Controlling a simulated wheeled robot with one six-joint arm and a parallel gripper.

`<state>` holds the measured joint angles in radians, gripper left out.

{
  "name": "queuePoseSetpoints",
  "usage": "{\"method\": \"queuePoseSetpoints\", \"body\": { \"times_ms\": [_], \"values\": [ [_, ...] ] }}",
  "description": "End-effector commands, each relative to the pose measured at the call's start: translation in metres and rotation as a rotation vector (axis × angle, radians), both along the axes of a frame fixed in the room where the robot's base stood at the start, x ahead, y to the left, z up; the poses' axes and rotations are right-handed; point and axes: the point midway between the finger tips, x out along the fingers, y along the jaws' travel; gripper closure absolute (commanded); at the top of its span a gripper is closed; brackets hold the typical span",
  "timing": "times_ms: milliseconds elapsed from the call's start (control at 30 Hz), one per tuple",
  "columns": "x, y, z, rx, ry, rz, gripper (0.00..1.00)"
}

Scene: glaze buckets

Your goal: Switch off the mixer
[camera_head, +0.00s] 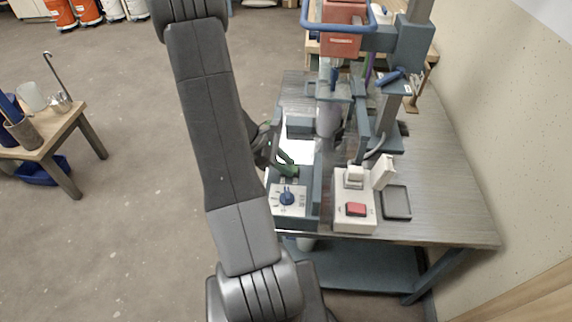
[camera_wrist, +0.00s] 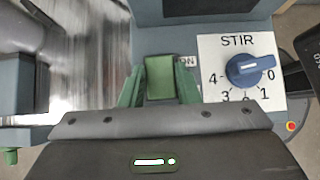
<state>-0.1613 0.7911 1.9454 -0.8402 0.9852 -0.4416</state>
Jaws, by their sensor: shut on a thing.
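The mixer stands on the grey table, with a red motor head (camera_head: 343,28) on a column and a low base. A white STIR panel (camera_wrist: 224,46) on the base has a blue dial knob (camera_wrist: 252,70), marked from 0 to 4; the knob also shows in the head view (camera_head: 287,198). Beside the panel is a green block-like switch (camera_wrist: 160,78), with an ON label partly hidden at its right. My gripper (camera_wrist: 160,92) has its green fingers closed on either side of this switch. In the head view my gripper (camera_head: 284,163) is partly hidden by my arm.
A white box with a red button (camera_head: 355,209) and a white plug (camera_head: 384,172) stand right of the mixer base. A dark tray (camera_head: 396,203) lies beside them. A wooden table (camera_head: 42,150) with tools is at the left. Floor between is clear.

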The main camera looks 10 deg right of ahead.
Motion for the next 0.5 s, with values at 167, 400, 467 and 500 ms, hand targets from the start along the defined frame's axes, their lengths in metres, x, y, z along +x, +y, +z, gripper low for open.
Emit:
{"method": "queuePoseSetpoints", "body": {
  "times_ms": [167,400,467,500],
  "values": [
    [-0.0002,-0.0002,0.0001,0.000,0.001,-0.001,0.49],
    [0.0002,0.0003,0.0008,0.001,0.000,0.000,0.49],
    [0.0010,0.0022,0.0028,0.001,-0.001,0.001,0.49],
    [0.0019,0.0044,0.0054,0.001,-0.002,0.001,0.49]
  ]
}}
